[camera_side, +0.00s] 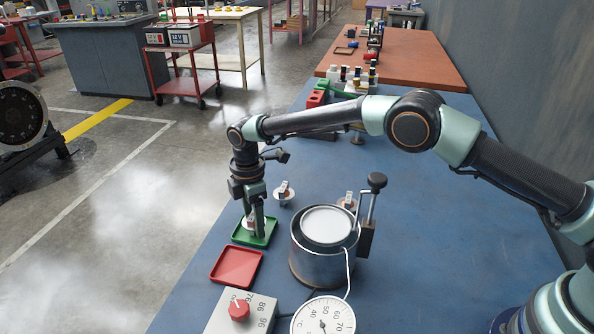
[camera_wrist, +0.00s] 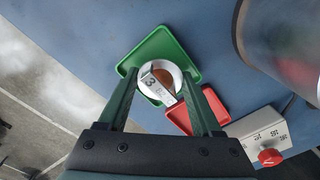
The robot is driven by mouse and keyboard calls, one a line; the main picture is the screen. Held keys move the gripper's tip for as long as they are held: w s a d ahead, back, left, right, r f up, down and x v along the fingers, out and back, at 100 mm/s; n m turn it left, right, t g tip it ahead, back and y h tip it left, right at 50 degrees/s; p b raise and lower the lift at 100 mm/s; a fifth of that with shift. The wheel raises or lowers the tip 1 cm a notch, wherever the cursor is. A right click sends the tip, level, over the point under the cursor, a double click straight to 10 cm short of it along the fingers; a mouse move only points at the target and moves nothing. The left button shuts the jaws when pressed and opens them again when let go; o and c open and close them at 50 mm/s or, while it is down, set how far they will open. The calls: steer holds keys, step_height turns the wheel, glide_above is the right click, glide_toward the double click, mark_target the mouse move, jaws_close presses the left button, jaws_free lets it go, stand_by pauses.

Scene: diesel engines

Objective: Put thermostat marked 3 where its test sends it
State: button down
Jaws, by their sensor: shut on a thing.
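The thermostat marked 3 (camera_wrist: 158,82) is between the fingertips of my gripper (camera_wrist: 160,88) in the wrist view. It has a pale round flange and a white tag with the digit 3. My gripper (camera_side: 257,228) is shut on it, pointing down at the green tray (camera_side: 268,238). The thermostat is over or in the green tray (camera_wrist: 150,47); I cannot tell whether it touches the tray floor. The red tray (camera_side: 221,268) beside it is empty in the side view, and partly hidden by a finger in the wrist view (camera_wrist: 221,107).
A metal pot (camera_side: 312,262) with a black-knobbed lever stands right of the trays. A dial thermometer (camera_side: 322,318) and a control box with a red knob (camera_side: 239,310) are in front. Another thermostat (camera_side: 284,193) stands behind the trays; one more (camera_side: 348,201) is behind the pot.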

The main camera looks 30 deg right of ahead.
steer(key=shift+f, duration=0.1)
steer(key=shift+c, duration=1.7)
jaws_free()
